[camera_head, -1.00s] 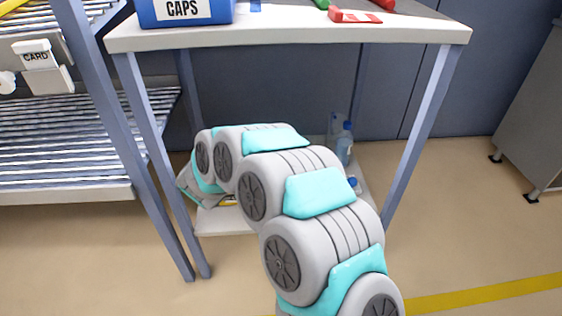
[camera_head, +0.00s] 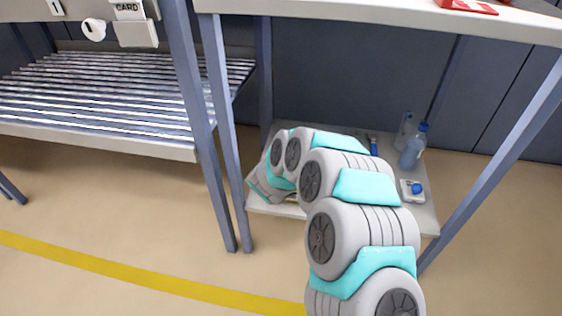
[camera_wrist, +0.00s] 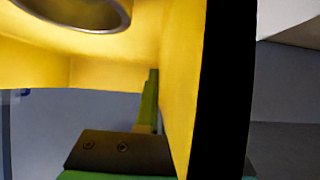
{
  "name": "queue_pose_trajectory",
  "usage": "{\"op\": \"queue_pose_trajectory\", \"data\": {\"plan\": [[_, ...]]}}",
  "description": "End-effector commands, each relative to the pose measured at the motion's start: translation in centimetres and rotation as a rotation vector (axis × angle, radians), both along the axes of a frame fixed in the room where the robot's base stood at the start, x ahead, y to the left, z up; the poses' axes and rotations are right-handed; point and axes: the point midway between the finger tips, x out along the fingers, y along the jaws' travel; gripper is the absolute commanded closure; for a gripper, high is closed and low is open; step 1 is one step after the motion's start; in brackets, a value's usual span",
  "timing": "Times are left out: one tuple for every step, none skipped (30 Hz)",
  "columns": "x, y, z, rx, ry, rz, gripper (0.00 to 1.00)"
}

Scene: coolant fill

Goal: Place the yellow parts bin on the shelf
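The yellow parts bin (camera_wrist: 90,68) fills much of the wrist view, very close. A metal ring (camera_wrist: 85,12) shows within it at the top left. My gripper (camera_wrist: 178,125) has a dark, green-edged finger on one side of the bin's yellow wall and a black strip, seemingly the other finger, against its other side. It looks shut on that wall. In the head view my arm reaches down over the low shelf (camera_head: 265,207) under the table and hides my gripper and nearly all of the bin. I cannot tell whether the bin touches the shelf.
A roller rack (camera_head: 100,148) stands at the left. Bottles (camera_head: 413,150) and a small white box with a blue top (camera_head: 412,192) stand on the low shelf's right side. Table legs (camera_head: 228,140) flank it, and the white tabletop (camera_head: 400,18) is above. A yellow floor line (camera_head: 140,273) crosses the foreground.

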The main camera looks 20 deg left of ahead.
Motion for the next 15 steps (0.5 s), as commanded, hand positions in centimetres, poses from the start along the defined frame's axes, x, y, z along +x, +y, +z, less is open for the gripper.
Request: {"op": "queue_pose_trajectory", "data": {"plan": [[0.02, 0.01, -0.02, 0.0, -0.001, 0.0, 1.0], [0.03, 0.02, 0.03, 0.0, -0.001, 0.0, 1.0], [0.02, 0.03, 0.07, 0.0, -0.002, 0.0, 1.0], [0.02, 0.03, 0.07, 0.0, -0.002, 0.0, 1.0], [0.02, 0.03, 0.07, 0.0, -0.001, 0.0, 1.0], [0.03, 0.03, 0.06, 0.0, -0.001, 0.0, 1.0], [0.03, 0.02, 0.02, 0.0, -0.001, 0.0, 1.0], [0.03, 0.02, -0.06, 0.0, -0.001, 0.0, 1.0], [0.03, 0.01, -0.2, 0.0, -0.001, 0.0, 1.0], [0.02, 0.01, -0.29, -0.001, -0.001, 0.001, 1.0], [0.02, 0.01, -0.28, 0.0, -0.001, 0.0, 0.93], [0.02, 0.01, -0.26, 0.0, -0.001, 0.0, 0.89], [0.02, 0.01, -0.24, 0.0, -0.001, 0.0, 0.85], [0.02, 0.01, -0.24, 0.0, -0.001, 0.0, 0.82], [0.02, 0.01, -0.24, 0.0, -0.001, 0.0, 0.77]]}}
